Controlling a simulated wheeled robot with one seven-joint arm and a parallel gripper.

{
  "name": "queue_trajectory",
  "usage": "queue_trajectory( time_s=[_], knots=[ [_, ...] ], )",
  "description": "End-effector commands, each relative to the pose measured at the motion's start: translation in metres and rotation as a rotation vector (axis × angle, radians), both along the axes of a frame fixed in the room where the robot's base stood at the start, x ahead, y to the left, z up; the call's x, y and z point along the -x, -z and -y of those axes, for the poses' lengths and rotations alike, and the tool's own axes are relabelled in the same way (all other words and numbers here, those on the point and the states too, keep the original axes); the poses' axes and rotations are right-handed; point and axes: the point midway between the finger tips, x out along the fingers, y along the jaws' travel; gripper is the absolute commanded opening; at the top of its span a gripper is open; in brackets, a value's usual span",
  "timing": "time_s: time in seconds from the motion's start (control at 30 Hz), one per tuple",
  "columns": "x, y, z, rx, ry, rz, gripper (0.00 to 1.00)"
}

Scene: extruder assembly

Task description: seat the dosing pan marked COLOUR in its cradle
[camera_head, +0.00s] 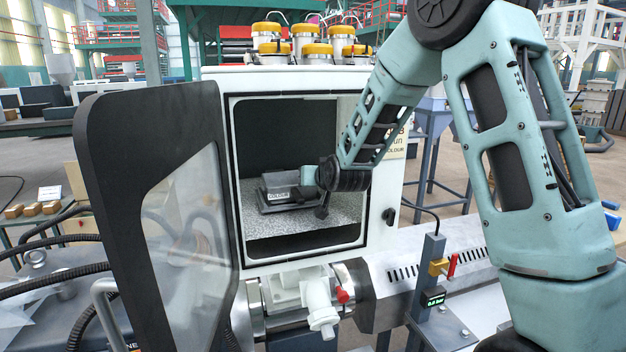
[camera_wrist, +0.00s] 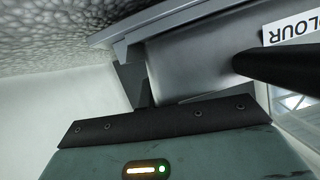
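The dosing pan marked COLOUR (camera_head: 275,184) is a dark grey box inside the open cabinet, with a white label on its front. My gripper (camera_head: 315,192) reaches in from the right and is at the pan's right end. In the wrist view the pan's grey wall (camera_wrist: 195,62) and upside-down label lie close ahead, with a black finger crossing in front. Whether the fingers are closed on the pan cannot be told. The pan appears to be at or just above a dark base; the cradle cannot be made out clearly.
The white cabinet (camera_head: 385,190) has a speckled floor (camera_head: 300,222) and its frame edges surround my arm. Its dark door (camera_head: 110,180) with a window stands open at left. A valve with a red knob (camera_head: 342,295) is below the opening. Yellow-topped canisters (camera_head: 314,48) stand on top.

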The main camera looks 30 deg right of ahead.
Motion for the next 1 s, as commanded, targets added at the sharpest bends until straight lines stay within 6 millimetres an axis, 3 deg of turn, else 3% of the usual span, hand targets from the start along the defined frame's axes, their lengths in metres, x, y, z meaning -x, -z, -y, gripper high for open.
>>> queue_trajectory(
  time_s=[0.47,0.57,0.77,0.83,1.0],
  knots=[
    [-0.0002,0.0034,0.0,0.0,0.0,0.001,0.0],
    [-0.0002,0.0035,0.0,0.0,0.0,0.001,0.28],
    [-0.0001,0.0037,-0.0001,0.0,0.0,0.001,0.28],
    [0.0001,0.0043,-0.0001,0.0,0.0,-0.001,0.45],
    [0.0001,0.0042,-0.0001,0.0,0.0,0.0,0.46]
  ],
)
